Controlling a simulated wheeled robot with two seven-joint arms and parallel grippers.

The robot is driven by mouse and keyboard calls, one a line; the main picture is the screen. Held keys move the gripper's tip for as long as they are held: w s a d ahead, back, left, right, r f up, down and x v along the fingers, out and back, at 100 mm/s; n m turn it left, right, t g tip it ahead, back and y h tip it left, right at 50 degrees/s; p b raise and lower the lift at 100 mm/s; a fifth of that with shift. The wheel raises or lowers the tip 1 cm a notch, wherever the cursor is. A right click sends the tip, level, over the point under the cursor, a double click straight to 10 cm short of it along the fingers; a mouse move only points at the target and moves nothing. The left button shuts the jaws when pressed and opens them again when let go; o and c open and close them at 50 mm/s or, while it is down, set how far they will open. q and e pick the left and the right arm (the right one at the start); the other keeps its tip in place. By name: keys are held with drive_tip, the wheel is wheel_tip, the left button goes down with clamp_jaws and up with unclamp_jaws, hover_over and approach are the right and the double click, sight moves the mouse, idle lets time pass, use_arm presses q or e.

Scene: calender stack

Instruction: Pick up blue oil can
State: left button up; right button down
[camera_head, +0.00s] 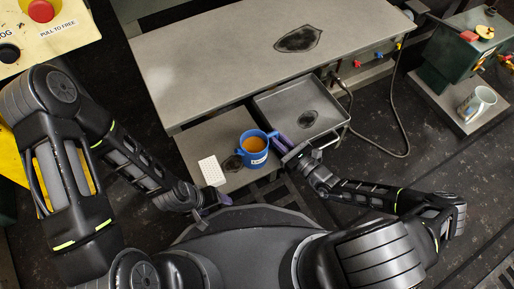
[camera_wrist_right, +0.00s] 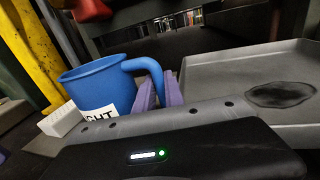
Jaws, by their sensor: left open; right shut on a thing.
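The blue oil can (camera_head: 254,158) is mug-shaped, with orange-brown liquid inside and a white label on its side. It is upright over the small grey lower shelf (camera_head: 222,137); I cannot tell whether it touches it. In the right wrist view the can (camera_wrist_right: 95,85) shows its handle reaching to the purple fingers. My right gripper (camera_head: 279,143) is shut on the can's handle, on its right side. My left gripper (camera_head: 214,202) is low at the near side, in front of the shelf, open and apart from the can.
A white perforated block (camera_head: 212,171) lies left of the can. A grey tray (camera_head: 270,99) with a dark stain is at the right. The large grey table (camera_head: 220,56) stands behind. A patterned mug (camera_head: 477,104) is far right. A cable (camera_head: 408,130) hangs to the floor.

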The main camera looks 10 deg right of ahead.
drive_tip(key=shift+r, duration=0.2)
drive_tip(key=shift+r+p, duration=3)
drive_tip(key=shift+r, duration=1.85)
drive_tip(key=shift+d+r, duration=0.1)
